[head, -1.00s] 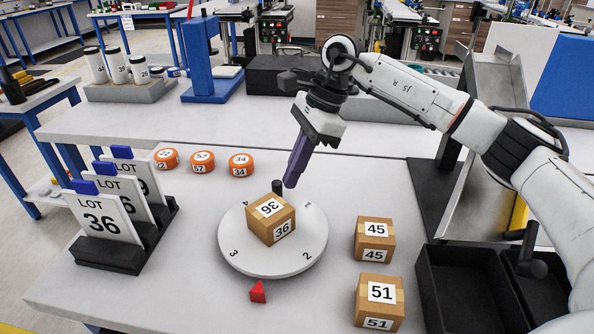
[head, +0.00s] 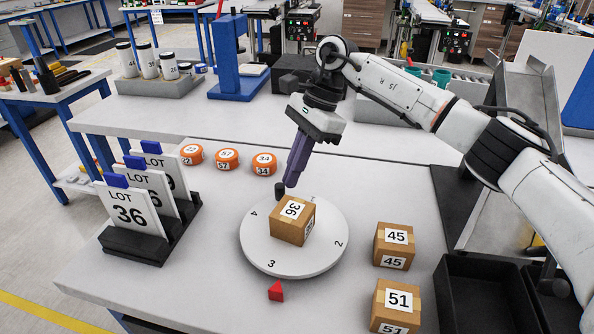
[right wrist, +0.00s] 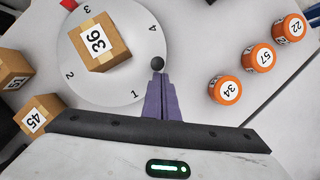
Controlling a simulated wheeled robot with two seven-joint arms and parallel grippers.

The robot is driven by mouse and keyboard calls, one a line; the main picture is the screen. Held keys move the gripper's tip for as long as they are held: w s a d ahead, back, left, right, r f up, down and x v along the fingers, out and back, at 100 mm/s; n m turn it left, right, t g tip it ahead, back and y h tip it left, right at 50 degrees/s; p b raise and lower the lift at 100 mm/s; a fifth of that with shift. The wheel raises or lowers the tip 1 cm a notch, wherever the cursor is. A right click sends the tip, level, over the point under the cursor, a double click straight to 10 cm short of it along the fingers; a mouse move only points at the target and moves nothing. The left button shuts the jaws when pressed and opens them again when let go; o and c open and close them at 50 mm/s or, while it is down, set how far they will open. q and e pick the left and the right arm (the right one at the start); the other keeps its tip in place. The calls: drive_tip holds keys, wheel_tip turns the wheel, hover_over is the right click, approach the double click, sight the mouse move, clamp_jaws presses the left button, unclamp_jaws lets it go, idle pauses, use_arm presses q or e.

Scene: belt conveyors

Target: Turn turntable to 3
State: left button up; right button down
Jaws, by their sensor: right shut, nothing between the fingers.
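The white round turntable (head: 262,249) carries the numbers 1 to 4 around its rim. Its 3 faces the front, close to the red pointer (head: 276,291) and slightly left of it; 2 is at the right and 4 at the back left. A box labelled 36 (head: 291,223) sits on the turntable. A black knob (head: 279,188) stands at its back-left rim. My right gripper (head: 291,183) is shut and empty, its purple fingers pointing down right beside the knob. The right wrist view shows the fingertips (right wrist: 159,78) against or very near the knob (right wrist: 157,63). My left gripper is out of view.
Boxes 45 (head: 395,243) and 51 (head: 396,303) stand right of the turntable, with black bins (head: 484,275) beyond. Several orange discs (head: 227,159) lie behind left. Table between rack and turntable is clear.

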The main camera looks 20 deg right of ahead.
drive_tip(key=shift+w+a, duration=0.3)
drive_tip(key=shift+a, duration=0.75)
